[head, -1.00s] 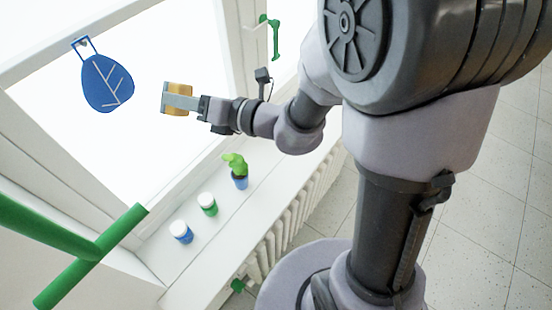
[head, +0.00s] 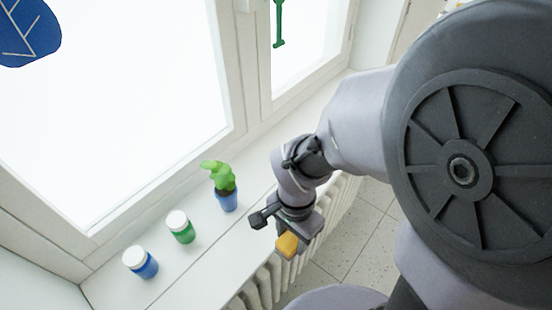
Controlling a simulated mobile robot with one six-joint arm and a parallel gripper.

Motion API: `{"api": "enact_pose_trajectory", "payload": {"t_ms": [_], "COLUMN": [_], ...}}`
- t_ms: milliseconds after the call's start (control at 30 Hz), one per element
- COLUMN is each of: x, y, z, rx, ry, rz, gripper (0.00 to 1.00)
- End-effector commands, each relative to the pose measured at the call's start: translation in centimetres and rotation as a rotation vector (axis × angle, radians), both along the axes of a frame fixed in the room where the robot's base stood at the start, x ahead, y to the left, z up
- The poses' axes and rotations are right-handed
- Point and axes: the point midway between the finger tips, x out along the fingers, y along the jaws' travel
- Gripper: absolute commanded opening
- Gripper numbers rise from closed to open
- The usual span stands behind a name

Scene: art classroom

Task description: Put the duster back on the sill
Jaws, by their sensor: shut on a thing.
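The duster (head: 287,244) is a small yellow-orange block. My gripper (head: 289,246) is shut on it, pointing down in the head view, at the front edge of the white window sill (head: 190,262). The duster appears in front of the radiator; its height relative to the sill is hard to tell. The finger ends are partly hidden by the wrist and the duster.
On the sill stand a blue jar (head: 141,262), a green jar (head: 180,227) and a plant in a blue pot (head: 226,188). Bare sill lies around them. A white radiator (head: 268,284) is below. A blue leaf shape (head: 28,32) hangs at the window.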

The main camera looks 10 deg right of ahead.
Motion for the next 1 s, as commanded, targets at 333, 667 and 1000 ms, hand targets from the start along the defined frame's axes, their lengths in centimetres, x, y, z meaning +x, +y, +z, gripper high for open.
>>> {"api": "enact_pose_trajectory", "payload": {"t_ms": [333, 667, 1000], "x": [8.2, 16.4, 16.6], "y": [-1.9, -2.8, -2.8], "z": [-1.5, -2.2, -5.7], "rx": [-0.007, -0.005, -0.004], "ry": [-0.035, -0.034, -0.033], "rz": [0.073, 0.072, 0.071], "gripper": [0.11, 0.11, 0.11]}}
